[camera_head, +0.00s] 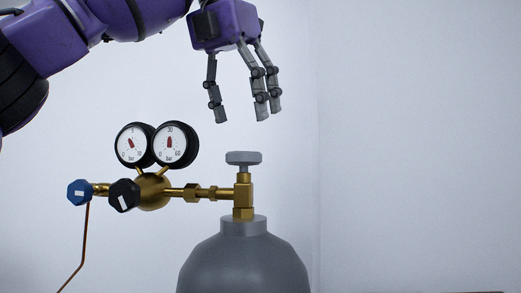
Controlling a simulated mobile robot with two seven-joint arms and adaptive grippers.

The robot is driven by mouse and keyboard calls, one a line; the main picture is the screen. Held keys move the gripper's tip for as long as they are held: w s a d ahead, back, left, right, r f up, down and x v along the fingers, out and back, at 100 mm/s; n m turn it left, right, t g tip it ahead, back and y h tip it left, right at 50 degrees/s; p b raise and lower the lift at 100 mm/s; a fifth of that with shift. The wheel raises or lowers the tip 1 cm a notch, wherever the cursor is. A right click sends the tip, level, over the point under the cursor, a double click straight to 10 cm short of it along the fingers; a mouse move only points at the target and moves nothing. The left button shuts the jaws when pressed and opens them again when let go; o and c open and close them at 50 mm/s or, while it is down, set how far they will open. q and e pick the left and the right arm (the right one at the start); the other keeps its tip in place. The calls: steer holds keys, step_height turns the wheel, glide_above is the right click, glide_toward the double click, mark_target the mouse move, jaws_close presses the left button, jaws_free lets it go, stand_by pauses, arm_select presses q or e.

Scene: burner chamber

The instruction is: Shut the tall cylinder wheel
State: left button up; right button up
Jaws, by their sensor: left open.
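The tall grey gas cylinder (244,262) stands upright at the bottom centre of the head view. Its grey wheel (244,157) sits on top of the brass valve (243,190). My left gripper (243,118) is open and empty, with its fingers pointing down. It is above the wheel in the picture, with a gap between the fingertips and the wheel. My right gripper is not in view.
A brass regulator (152,191) extends left from the valve. It carries two round gauges, one of them the right gauge (173,145), a black knob (124,195) and a blue knob (79,192). A thin copper-coloured pipe (84,240) runs down. Pale walls stand behind.

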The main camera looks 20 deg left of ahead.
mark_target(244, 161)
arm_select(q)
steer(key=shift+s+a+r, duration=0.1)
steer(key=shift+s+a, duration=0.15)
steer(key=shift+a, duration=0.4)
steer(key=shift+s+d+f, duration=0.1)
steer(key=shift+d+f, duration=0.05)
steer(key=shift+f, duration=0.2)
steer(key=x, duration=0.5)
steer(key=shift+f, duration=0.7)
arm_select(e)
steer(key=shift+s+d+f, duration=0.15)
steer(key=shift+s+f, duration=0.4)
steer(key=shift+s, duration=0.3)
arm_select(q)
steer(key=shift+w, duration=0.2)
steer(key=c, duration=1.1)
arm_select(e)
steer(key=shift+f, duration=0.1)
